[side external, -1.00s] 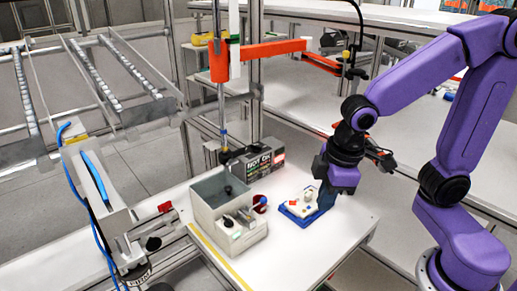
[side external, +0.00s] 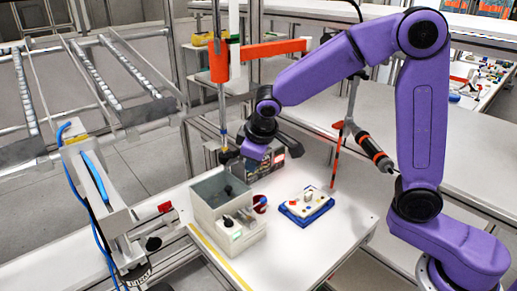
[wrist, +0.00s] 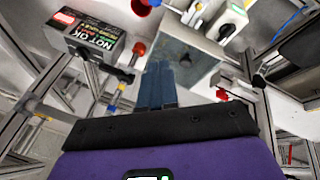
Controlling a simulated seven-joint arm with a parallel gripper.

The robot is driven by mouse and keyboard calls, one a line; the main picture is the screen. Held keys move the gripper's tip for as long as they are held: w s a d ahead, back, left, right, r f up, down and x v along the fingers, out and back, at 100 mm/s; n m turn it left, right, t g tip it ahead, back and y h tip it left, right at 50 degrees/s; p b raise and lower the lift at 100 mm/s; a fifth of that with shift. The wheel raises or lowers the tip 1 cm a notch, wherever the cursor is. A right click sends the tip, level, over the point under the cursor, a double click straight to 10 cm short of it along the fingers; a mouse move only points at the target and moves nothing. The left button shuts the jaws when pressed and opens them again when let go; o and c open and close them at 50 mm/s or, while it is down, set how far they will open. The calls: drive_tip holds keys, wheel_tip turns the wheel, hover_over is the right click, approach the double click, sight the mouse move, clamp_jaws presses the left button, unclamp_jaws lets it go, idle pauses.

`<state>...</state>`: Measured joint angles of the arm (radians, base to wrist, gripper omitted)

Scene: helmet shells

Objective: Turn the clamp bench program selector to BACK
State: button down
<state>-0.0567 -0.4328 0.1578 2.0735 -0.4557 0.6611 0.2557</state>
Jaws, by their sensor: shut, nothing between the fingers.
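My gripper (wrist: 158,72) shows in the wrist view with its blue fingers together and nothing between them. In the side view my purple hand (side external: 252,151) is above and behind the grey bin, and its fingertips cannot be made out. A white unit with a black knob (side external: 228,221) sits at the front of the bin. This knob also shows at the top of the wrist view (wrist: 227,30), apart from the fingers. Its setting and lettering are too small to read. A white panel with a knob and coloured buttons (side external: 308,201) lies on the table to the right.
The open grey bin (side external: 205,200) stands on the white table (side external: 275,250). A red cup (side external: 260,203) is beside it. A dark "NOT OK" box (wrist: 88,35) is behind, near a post. A hanging screwdriver (side external: 372,150) is at the right. The table's front right is clear.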

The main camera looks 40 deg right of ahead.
drive_tip(key=w+d+f+m+t+h, duration=0.1)
drive_tip(key=w+d+m, duration=0.15)
drive_tip(key=w, duration=0.55)
drive_tip(key=w+d+f+h, duration=0.1)
drive_tip(key=w+d+f, duration=0.3)
drive_tip(key=d, duration=0.3)
drive_tip(key=w+d+f+m, duration=0.1)
drive_tip(key=w+d+f, duration=0.4)
drive_tip(key=d+f, duration=0.1)
drive_tip(key=shift+w+d+t+h, duration=0.2)
drive_tip(key=shift+d+t+h, duration=0.2)
drive_tip(key=shift+d, duration=0.45)
drive_tip(key=shift+s+d+n+y, duration=0.15)
drive_tip(key=shift+d+n+y, duration=0.05)
drive_tip(key=shift+n+y, duration=0.15)
